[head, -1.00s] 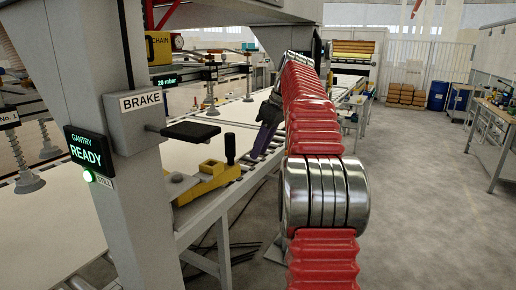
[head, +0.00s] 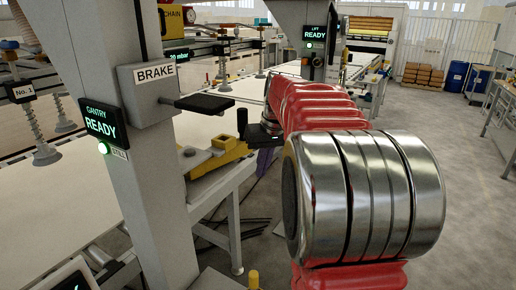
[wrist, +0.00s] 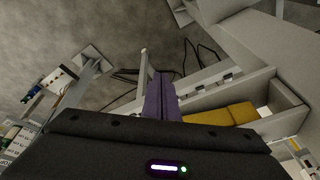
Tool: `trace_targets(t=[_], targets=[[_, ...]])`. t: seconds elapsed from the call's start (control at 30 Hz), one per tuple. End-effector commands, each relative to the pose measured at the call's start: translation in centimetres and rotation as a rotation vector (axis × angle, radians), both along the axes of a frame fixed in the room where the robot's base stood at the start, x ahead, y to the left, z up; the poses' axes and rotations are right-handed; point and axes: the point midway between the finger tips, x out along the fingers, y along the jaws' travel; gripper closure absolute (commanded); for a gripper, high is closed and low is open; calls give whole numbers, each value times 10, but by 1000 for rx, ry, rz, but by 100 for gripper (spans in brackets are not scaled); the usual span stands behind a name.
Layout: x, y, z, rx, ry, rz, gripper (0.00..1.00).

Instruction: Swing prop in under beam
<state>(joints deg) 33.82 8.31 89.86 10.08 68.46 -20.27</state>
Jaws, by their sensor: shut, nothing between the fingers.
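The yellow prop arm (head: 228,152) sits on a grey bracket by the gantry post, at the near side of the bed, with an upright black handle (head: 242,122). Part of it shows yellow in the wrist view (wrist: 222,114). The suction beam (head: 205,54) with its hanging cups is above the white sheet, to the left of and behind the prop. My gripper (head: 265,160) is just right of the handle, mostly hidden behind my red-sleeved arm. Its purple fingers are shut and empty in the wrist view (wrist: 163,82), left of the yellow part. I cannot tell whether it touches the prop.
A grey post carries a BRAKE box (head: 155,85) with a black lever (head: 205,104), and a lit GANTRY READY screen (head: 103,124). A second post has a LIFT READY screen (head: 314,35). Cables (head: 250,222) lie on the floor. Open floor (head: 470,190) is to the right.

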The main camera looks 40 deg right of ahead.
Motion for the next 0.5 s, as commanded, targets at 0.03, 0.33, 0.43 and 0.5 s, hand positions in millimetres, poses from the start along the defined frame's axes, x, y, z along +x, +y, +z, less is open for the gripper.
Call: trace_targets(t=[0.03,0.33,0.43,0.5], targets=[[-6,13,-2,-3,0,-7,100],[-42,73,-19,-25,-2,-46,100],[-55,93,-24,-33,-6,-49,100],[-65,106,-29,-38,-9,-50,100]])
